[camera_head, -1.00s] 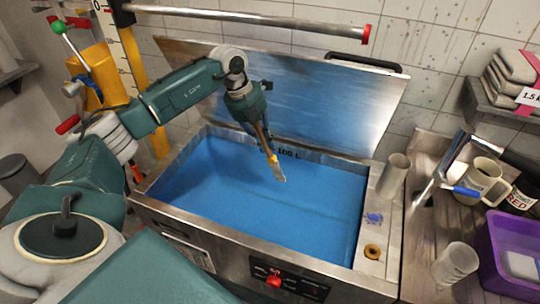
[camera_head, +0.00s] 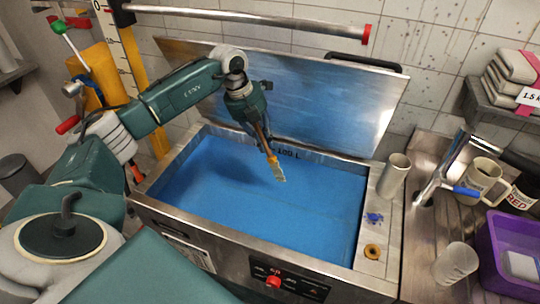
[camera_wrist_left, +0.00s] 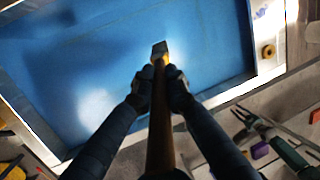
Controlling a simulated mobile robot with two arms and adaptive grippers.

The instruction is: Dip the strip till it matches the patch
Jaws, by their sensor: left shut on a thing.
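My left gripper (camera_head: 268,150) is shut on a long wooden-handled strip (camera_head: 278,172) with a yellow band and a pale grey, flat end. The strip points down and slightly right, over the blue bath (camera_head: 220,185) in the steel tank. Its pale end looks above the blue surface, though the exact gap is hard to tell. In the left wrist view the strip's brown shaft (camera_wrist_left: 160,135) runs between both fingers. A blue patch-like mark (camera_head: 374,218) lies on the tank's right ledge; I cannot tell whether it is the task's patch. My right gripper is not in view.
The steel lid (camera_head: 300,95) stands open behind the tank. A metal cup (camera_head: 395,174) and brass ring (camera_head: 372,252) sit on the right ledge. A mug (camera_head: 482,182), clear glass (camera_head: 456,263) and purple crate (camera_head: 490,250) crowd the right counter. A horizontal bar (camera_head: 250,20) crosses above.

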